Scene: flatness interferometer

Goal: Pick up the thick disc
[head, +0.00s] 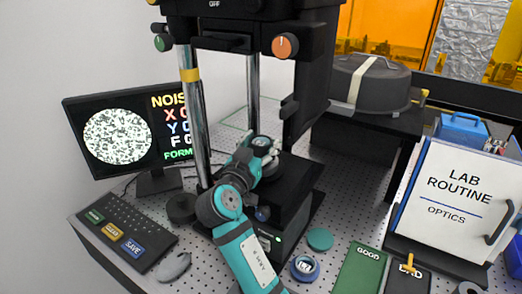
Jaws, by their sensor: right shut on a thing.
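My right arm, teal and black, reaches in from the bottom over the black stage of the interferometer (290,190). My right gripper (262,158) is at the stage between the chrome posts. It is shut on a dark round piece (281,169), which looks like the thick disc. The gripper and wrist hide much of it, and I cannot tell whether it touches the stage. Another dark disc (182,208) lies left of the stage, and a flat teal disc (320,239) lies on the perforated table to the right. My left gripper is not in view.
A monitor (118,137), keyboard (122,230) and mouse (174,266) are on the left. A blue-rimmed round item (305,268), a green GOOD mat (360,270) and a LAB ROUTINE binder (458,200) are on the right. Chrome posts (195,120) flank the stage closely.

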